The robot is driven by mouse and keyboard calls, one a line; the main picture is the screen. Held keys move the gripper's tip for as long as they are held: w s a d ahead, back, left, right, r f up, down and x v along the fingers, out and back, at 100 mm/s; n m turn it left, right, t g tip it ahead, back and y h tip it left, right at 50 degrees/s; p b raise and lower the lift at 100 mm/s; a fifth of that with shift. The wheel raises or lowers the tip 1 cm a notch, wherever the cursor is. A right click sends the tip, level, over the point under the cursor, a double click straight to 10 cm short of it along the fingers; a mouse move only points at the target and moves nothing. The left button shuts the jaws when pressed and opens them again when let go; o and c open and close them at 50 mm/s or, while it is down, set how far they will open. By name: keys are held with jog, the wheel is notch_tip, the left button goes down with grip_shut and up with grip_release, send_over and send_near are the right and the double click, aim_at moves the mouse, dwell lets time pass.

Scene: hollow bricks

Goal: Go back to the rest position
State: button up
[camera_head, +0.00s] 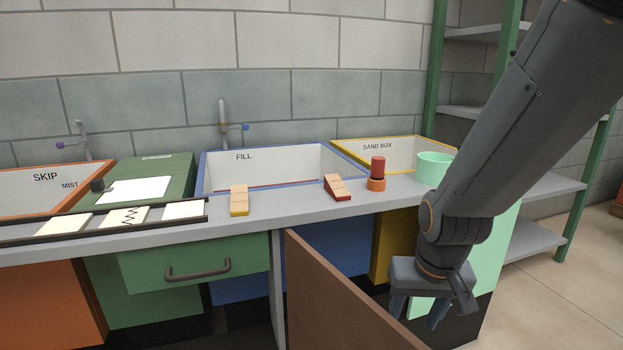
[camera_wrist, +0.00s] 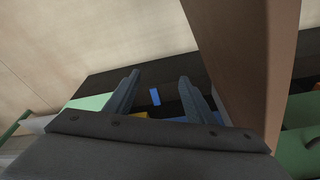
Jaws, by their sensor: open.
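My gripper (camera_head: 420,305) hangs low at the right front of the counter, pointing down, beside the brown door panel (camera_head: 335,290). In the wrist view my gripper (camera_wrist: 158,85) shows two separated fingers with nothing between them. The brown panel (camera_wrist: 250,70) stands close to the right of the fingers there. My arm reaches down from the upper right of the head view, in front of the green shelf.
The counter (camera_head: 300,212) holds two small wooden-topped wedges (camera_head: 239,200) (camera_head: 337,188), a red cylinder (camera_head: 377,166) in an orange ring and a mint cup (camera_head: 434,168). Bins labelled SKIP, FILL and SAND BOX are set behind. A green drawer (camera_head: 195,265) is below. Floor at right is clear.

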jog(key=s+r+g+p, duration=0.1)
jog(key=s+r+p, duration=0.5)
jog(key=r+p, duration=0.4)
jog(key=s+r+g+p, duration=0.1)
jog(key=s+r+p, duration=0.5)
jog(key=r+p, duration=0.3)
jog(key=shift+s+r+n+g+p, duration=0.3)
jog(key=shift+r+n+p, duration=0.1)
jog(key=shift+p, duration=0.25)
